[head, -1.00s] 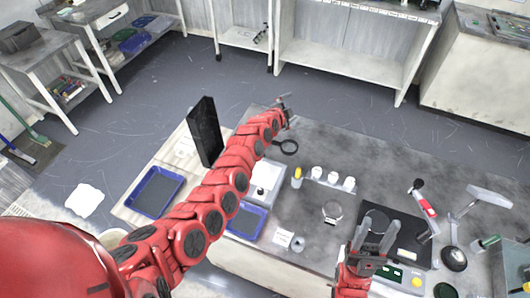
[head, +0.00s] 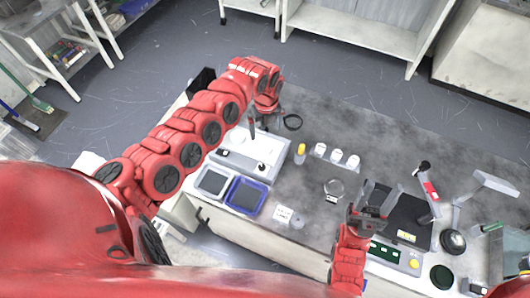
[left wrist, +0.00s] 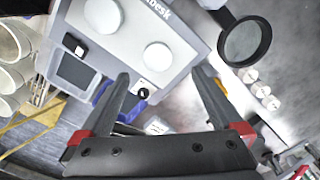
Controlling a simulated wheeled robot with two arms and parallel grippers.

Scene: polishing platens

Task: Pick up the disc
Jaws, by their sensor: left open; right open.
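Two round white discs sit on a pale grey machine, a farther disc (left wrist: 103,16) and a nearer disc (left wrist: 157,56) in the left wrist view. The machine (head: 240,152) stands at the table's left in the head view. I cannot tell which disc is meant. My left gripper (head: 254,128) points down over the machine. In the left wrist view its fingers (left wrist: 166,86) are apart with nothing between them, below the nearer disc in the picture. My right gripper (head: 370,203) is open and empty beside a black unit (head: 408,222).
A blue tray (head: 246,195) and a grey tray (head: 212,181) lie before the machine. A black ring (head: 292,122), which also shows in the left wrist view (left wrist: 266,40), and a yellow-capped bottle (head: 300,154) stand beside it. A dark round piece (head: 442,275) lies at lower right.

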